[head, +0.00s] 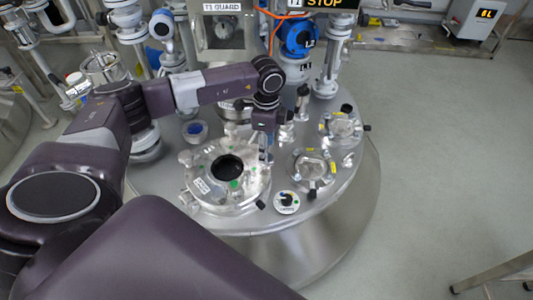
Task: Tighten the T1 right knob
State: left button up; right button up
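The round steel vessel top (345,190) fills the middle of the head view. It carries a round hatch (205,188) with a dark opening and clamps around its rim. Small black knobs show on the vessel top: one at the hatch's lower right (260,205), one at the far right edge (367,127). I cannot tell which one is the T1 right knob. My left arm reaches in from the left, and its gripper (266,158) points down beside the hatch's upper right rim. Its fingers are too small to read, and what lies behind them is hidden. My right gripper is out of view.
Two round ports (313,168) (343,127) with clamps stand right of the hatch. A small round dial (286,202) sits in front. Pipes and a blue flanged fitting (300,38) rise at the back.

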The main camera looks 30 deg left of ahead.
pick_arm(q)
jog(key=shift+n+p, duration=0.55)
jog(key=shift+n, duration=0.55)
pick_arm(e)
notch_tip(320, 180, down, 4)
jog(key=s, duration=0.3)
pick_arm(q)
notch_tip(320, 180, down, 6)
jog(key=b, duration=0.3)
jog(key=shift+r, duration=0.2)
jog(key=shift+f, duration=0.2)
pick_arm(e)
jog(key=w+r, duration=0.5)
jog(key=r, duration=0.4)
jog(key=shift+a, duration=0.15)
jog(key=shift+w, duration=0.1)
